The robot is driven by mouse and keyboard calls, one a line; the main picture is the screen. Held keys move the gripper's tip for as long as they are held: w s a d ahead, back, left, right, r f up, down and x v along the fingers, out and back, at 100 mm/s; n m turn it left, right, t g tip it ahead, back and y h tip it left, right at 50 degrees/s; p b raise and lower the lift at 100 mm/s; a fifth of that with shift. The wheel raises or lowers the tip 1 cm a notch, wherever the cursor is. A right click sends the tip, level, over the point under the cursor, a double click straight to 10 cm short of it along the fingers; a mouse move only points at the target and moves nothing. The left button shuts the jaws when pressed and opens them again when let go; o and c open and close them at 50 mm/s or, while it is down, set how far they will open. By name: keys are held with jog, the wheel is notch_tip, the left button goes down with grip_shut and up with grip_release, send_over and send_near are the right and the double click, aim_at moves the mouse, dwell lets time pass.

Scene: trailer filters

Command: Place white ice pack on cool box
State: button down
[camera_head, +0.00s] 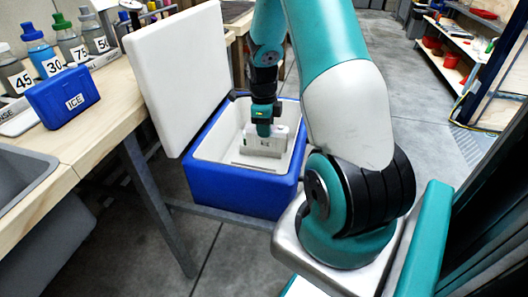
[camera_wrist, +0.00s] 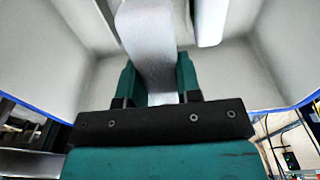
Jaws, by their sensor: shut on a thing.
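The white ice pack (camera_head: 263,147), marked with dark letters, stands inside the open cool box (camera_head: 228,196), which is blue outside and white inside. My gripper (camera_head: 265,128) reaches down into the box and is shut on the pack's upper part. In the wrist view the pale pack (camera_wrist: 150,45) runs up between the two teal fingers of my gripper (camera_wrist: 160,82). I cannot tell if the pack touches the box floor. The box's white lid (camera_head: 178,75) is open and tilted up on the left.
A blue ice pack (camera_head: 63,97) stands on the wooden bench (camera_head: 112,92) at left, near several numbered bottles (camera_head: 42,50). A grey sink (camera_head: 20,168) is at the bench's front. Another white piece (camera_wrist: 208,22) shows inside the box. Floor is free behind my arm.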

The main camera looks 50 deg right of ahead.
aim_at(265, 147)
notch_tip(265, 147, down, 7)
jog(key=shift+f+b, duration=0.2)
jog(key=shift+b, duration=0.65)
jog(key=shift+f, duration=0.1)
jog(key=c, duration=0.8)
grip_release()
jog(key=shift+f, duration=0.1)
